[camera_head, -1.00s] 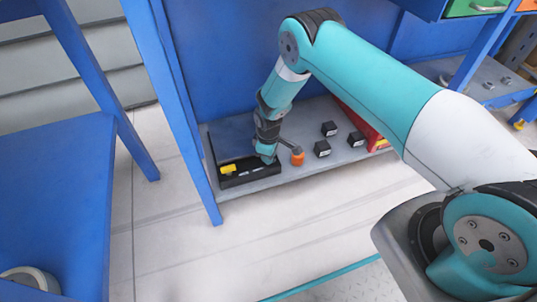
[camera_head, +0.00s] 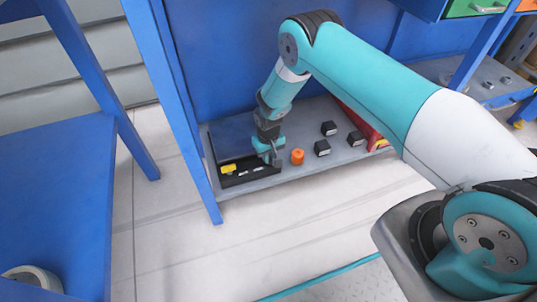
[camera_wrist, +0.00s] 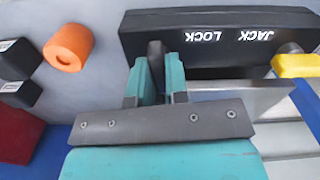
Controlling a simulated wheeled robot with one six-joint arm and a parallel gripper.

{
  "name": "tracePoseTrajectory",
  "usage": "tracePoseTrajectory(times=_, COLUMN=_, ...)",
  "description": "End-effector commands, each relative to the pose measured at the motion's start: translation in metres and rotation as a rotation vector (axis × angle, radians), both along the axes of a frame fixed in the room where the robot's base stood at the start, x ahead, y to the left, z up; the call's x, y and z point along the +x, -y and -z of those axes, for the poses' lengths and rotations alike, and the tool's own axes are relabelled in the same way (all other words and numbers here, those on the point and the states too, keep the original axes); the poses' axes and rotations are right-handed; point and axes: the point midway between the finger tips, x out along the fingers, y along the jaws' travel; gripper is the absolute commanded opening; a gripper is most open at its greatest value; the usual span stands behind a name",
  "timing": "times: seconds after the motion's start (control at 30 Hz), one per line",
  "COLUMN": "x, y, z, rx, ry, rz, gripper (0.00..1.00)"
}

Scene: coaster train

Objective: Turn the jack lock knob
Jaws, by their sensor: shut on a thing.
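The jack lock is a long black box (camera_head: 250,180) at the front left of the grey low shelf. In the wrist view the box (camera_wrist: 215,25) carries white "JACK LOCK" lettering, seen upside down. A dark grey knob (camera_wrist: 155,52) stands out from one end of its face. My gripper (camera_wrist: 157,78) has its two teal fingers on either side of this knob and is shut on it. In the head view my gripper (camera_head: 270,157) hides the knob. A yellow part (camera_head: 229,169) is at the box's other end; it also shows in the wrist view (camera_wrist: 297,65).
An orange cylinder (camera_head: 297,157) stands just right of my gripper. Black cubes (camera_head: 322,148) and a red object (camera_head: 365,125) are further right on the shelf (camera_head: 225,135). A blue post (camera_head: 185,120) rises to the left. The floor in front is clear.

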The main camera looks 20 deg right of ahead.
Motion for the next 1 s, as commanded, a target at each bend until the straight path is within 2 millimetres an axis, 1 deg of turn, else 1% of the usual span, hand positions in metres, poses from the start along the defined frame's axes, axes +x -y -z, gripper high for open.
tracePoseTrajectory(times=0.27, x=0.0000, y=0.0002, z=-0.0005, rx=0.000, ry=-0.001, rz=0.056, gripper=0.00)
tracePoseTrajectory(times=0.67, x=0.0000, y=0.0002, z=-0.0005, rx=0.000, ry=-0.001, rz=0.059, gripper=0.00)
tracePoseTrajectory(times=0.7, x=0.0000, y=0.0002, z=-0.0005, rx=0.000, ry=-0.001, rz=0.059, gripper=0.22)
tracePoseTrajectory(times=0.77, x=0.0000, y=0.0002, z=-0.0004, rx=0.000, ry=-0.001, rz=0.059, gripper=0.36)
tracePoseTrajectory(times=0.8, x=0.0000, y=0.0001, z=-0.0004, rx=0.000, ry=-0.001, rz=0.059, gripper=0.40)
tracePoseTrajectory(times=1.0, x=0.0000, y=0.0000, z=-0.0002, rx=0.000, ry=0.000, rz=0.059, gripper=0.40)
